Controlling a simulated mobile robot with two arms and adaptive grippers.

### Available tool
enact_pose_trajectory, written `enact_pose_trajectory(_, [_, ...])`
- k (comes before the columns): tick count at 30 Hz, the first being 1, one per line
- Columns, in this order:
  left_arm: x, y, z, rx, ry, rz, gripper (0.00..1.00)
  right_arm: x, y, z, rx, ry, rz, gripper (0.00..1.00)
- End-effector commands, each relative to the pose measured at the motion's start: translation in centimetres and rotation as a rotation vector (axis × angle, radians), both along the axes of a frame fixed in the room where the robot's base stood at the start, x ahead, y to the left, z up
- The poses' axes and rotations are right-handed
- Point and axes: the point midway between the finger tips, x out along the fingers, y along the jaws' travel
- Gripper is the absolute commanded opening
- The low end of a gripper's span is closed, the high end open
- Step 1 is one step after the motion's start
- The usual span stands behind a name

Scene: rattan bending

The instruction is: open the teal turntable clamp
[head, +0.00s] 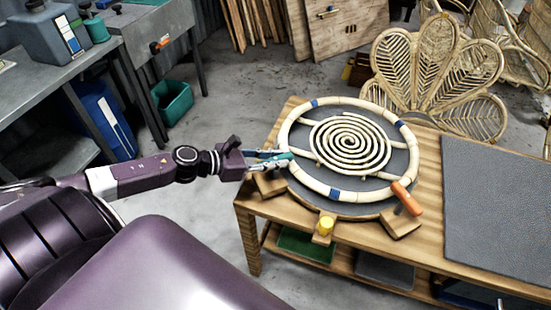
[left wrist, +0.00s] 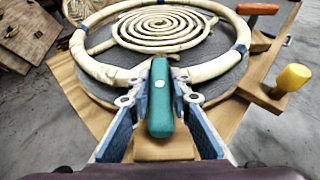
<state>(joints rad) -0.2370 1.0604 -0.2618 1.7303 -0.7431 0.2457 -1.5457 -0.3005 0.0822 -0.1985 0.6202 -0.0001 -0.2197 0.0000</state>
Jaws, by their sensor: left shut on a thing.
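The teal clamp handle (left wrist: 160,100) stands at the near edge of the turntable (left wrist: 215,85) in the left wrist view. It also shows in the head view (head: 283,157), at the turntable's left side. My left gripper (head: 272,160) is shut on the teal handle, with one finger on each side of it. In the left wrist view the gripper (left wrist: 160,102) hides part of the clamp's base. A pale rattan ring (head: 297,180) with blue bands and a spiral (head: 350,142) lies on the turntable. My right gripper is not in view.
An orange clamp handle (head: 406,198) and a yellow one (head: 326,225) stand at the turntable's near edge. A dark mat (head: 500,210) covers the right of the wooden table (head: 427,236). A rattan chair back (head: 440,75) stands behind. Grey workbenches (head: 90,62) stand at left.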

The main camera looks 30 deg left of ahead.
Motion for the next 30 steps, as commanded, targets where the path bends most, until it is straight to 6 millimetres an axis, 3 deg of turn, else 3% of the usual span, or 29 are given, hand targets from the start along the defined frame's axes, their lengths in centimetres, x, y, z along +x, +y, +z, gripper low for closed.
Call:
enact_pose_trajectory(11, [-0.1, -0.1, 0.4, -0.004, 0.002, 0.079, 0.0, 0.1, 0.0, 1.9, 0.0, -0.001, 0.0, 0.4])
enact_pose_trajectory(30, [0.0, -0.3, 0.6, -0.007, 0.003, 0.634, 0.0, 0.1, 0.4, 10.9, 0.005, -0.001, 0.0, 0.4])
